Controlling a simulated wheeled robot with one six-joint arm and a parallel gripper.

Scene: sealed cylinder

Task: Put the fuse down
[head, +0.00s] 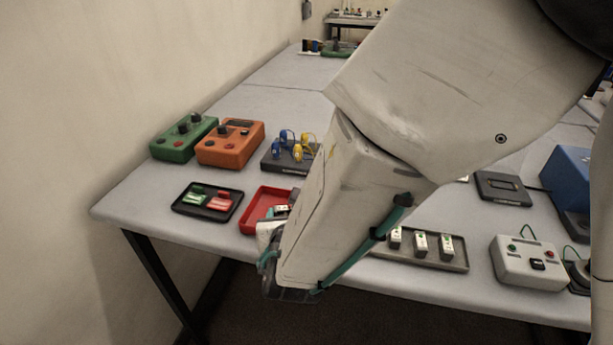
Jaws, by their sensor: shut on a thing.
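My gripper (268,245) is low at the front edge of the table, beside the red tray (254,207). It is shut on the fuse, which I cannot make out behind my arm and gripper. A small whitish piece with a dark reddish mark (281,209) shows at the red tray's right side, just above my gripper. I cannot tell whether it lies in the tray or is held. Several white fuses with green marks (420,243) stand upright in a grey tray (458,265) to the right of my arm.
A black tray (178,203) with green and red pieces lies left of the red tray. Green (172,148) and orange (229,147) control boxes and a base with blue and yellow plugs (276,163) stand behind. A light grey box (527,262) stands right. My arm hides the table's middle.

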